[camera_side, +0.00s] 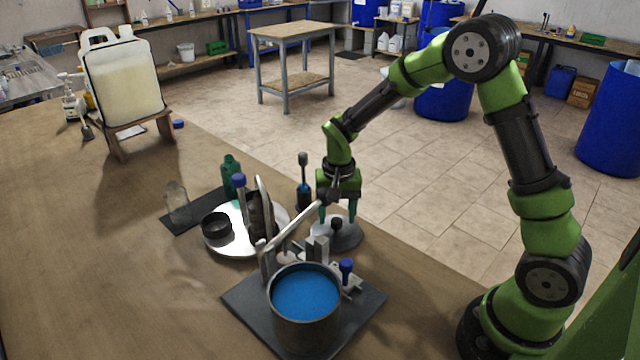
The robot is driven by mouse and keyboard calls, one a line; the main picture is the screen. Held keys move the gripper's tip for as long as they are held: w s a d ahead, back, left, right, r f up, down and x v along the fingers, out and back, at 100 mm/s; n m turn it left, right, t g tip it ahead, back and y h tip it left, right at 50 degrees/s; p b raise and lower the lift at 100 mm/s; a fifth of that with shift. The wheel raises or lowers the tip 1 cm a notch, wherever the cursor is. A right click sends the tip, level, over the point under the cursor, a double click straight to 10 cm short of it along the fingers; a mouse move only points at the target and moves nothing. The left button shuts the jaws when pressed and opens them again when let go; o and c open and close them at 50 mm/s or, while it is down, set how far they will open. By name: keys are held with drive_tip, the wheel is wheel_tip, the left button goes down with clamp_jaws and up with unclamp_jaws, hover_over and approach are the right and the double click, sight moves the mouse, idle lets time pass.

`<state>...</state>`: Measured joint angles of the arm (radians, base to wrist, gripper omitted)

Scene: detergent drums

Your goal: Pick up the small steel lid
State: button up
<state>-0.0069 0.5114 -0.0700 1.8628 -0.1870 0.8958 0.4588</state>
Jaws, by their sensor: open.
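A small grey metal lid (347,240) with a black knob lies on the wooden table, right of the middle and near the table's far edge. My gripper (337,216) points down over it, with one green finger on each side of the knob. The fingers are apart, and I see nothing held between them. I cannot tell whether the fingertips touch the lid. A metal lever or rod in front partly crosses the view of the gripper.
A steel pot of blue liquid (306,295) stands on a dark board (245,306) with metal fittings, in front of the lid. Left of the lid, a pale round plate (237,249) holds a dark ring (216,226) and upright items.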

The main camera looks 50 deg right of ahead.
drive_tip(key=shift+f, duration=1.3)
clamp_jaws()
